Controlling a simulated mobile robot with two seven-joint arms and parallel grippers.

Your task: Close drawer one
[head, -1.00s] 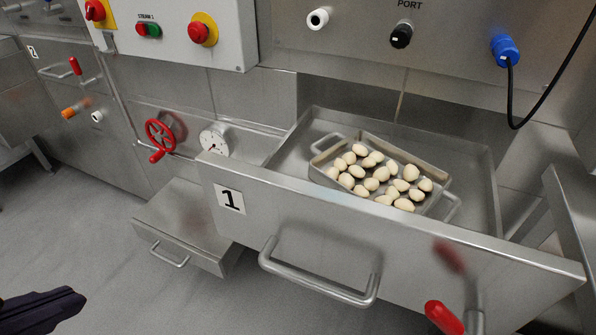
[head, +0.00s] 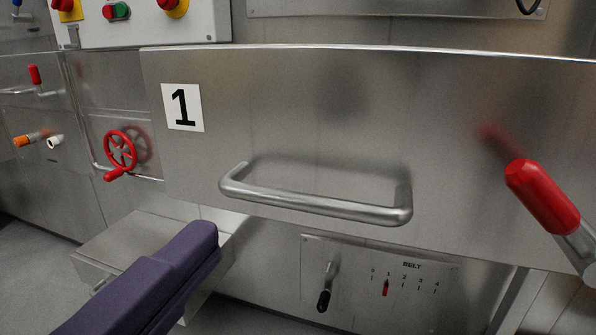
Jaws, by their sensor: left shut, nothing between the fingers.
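The front of drawer one (head: 330,120) fills the middle and right of the head view, with a black "1" on a white label (head: 183,107). Its bar handle (head: 310,203) is a bent metal rod. The drawer's inside is hidden behind the front, so I cannot tell how far out it stands. My left gripper (head: 205,236), dark purple, comes in from the lower left. It is shut and empty, below and left of the handle, with no visible contact. My right gripper is out of view.
A red-gripped lever (head: 542,195) sticks out at the right of the drawer front. A belt panel (head: 385,290) with a small lever is below. A low metal box (head: 140,240) is behind my left gripper. A red handwheel (head: 120,150) is on the left.

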